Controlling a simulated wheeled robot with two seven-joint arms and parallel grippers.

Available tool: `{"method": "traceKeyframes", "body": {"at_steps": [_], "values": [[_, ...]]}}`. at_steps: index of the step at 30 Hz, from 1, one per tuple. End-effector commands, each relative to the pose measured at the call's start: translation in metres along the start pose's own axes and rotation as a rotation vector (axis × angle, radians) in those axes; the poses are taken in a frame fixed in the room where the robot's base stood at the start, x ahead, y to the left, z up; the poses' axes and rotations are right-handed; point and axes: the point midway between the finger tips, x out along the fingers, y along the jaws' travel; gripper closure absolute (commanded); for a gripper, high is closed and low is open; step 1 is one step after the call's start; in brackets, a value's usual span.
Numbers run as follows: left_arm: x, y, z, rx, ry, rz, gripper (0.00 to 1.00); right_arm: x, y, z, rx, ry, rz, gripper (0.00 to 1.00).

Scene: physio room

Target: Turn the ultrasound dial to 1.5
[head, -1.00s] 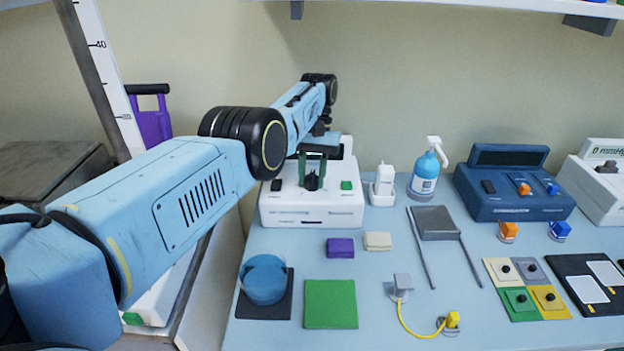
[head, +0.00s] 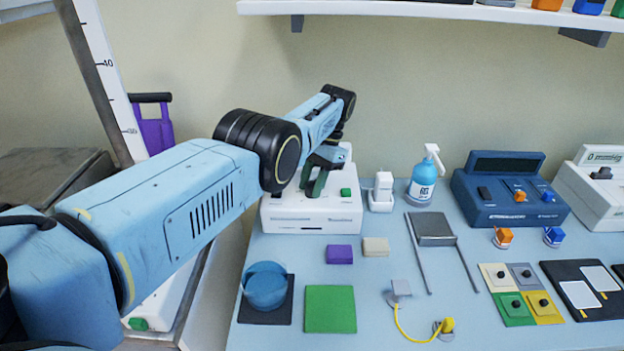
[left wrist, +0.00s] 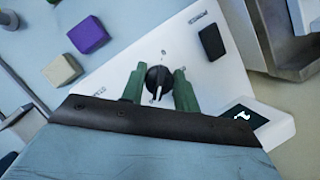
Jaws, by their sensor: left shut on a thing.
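The white ultrasound unit (head: 290,218) stands at the back left of the blue table, with a green button (head: 346,192) on its top. My left gripper (head: 315,182) reaches down onto it from above. In the left wrist view the black dial (left wrist: 158,78), with a white pointer line, sits between the green fingers of my left gripper (left wrist: 157,86), which is shut on it. Small scale marks show around the dial, but they are too blurred to read. In the head view the fingers mostly hide the dial. My right gripper is not in view.
A charger (head: 382,190) and a blue spray bottle (head: 424,180) stand right of the unit. A purple block (head: 339,254) and a beige block (head: 376,246) lie in front. A blue console (head: 505,200) is further right. A shelf (head: 400,10) hangs above.

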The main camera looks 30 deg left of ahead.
Motion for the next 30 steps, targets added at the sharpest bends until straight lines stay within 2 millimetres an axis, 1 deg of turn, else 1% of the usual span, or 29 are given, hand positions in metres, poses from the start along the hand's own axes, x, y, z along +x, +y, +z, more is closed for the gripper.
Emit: {"method": "traceKeyframes", "body": {"at_steps": [1, 12, 13, 17, 26, 30], "values": [[0.0025, 0.0009, 0.0011, 0.004, -0.009, 0.001, 0.92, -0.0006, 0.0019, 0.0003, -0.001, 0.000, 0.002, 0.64], [0.0029, 0.0007, 0.0009, 0.004, -0.008, 0.001, 0.92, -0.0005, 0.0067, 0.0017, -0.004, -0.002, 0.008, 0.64], [0.0029, 0.0007, 0.0009, 0.004, -0.009, 0.001, 0.66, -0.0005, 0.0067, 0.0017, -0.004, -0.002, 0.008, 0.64], [0.0022, 0.0005, 0.0006, 0.004, -0.006, 0.000, 0.49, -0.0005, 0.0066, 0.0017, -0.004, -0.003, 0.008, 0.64], [0.0003, -0.0001, 0.0003, 0.003, -0.001, -0.001, 0.48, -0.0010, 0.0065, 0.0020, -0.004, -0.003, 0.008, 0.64], [-0.0035, -0.0010, 0.0022, 0.001, -0.001, -0.001, 0.48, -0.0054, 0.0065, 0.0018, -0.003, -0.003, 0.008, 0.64]]}}
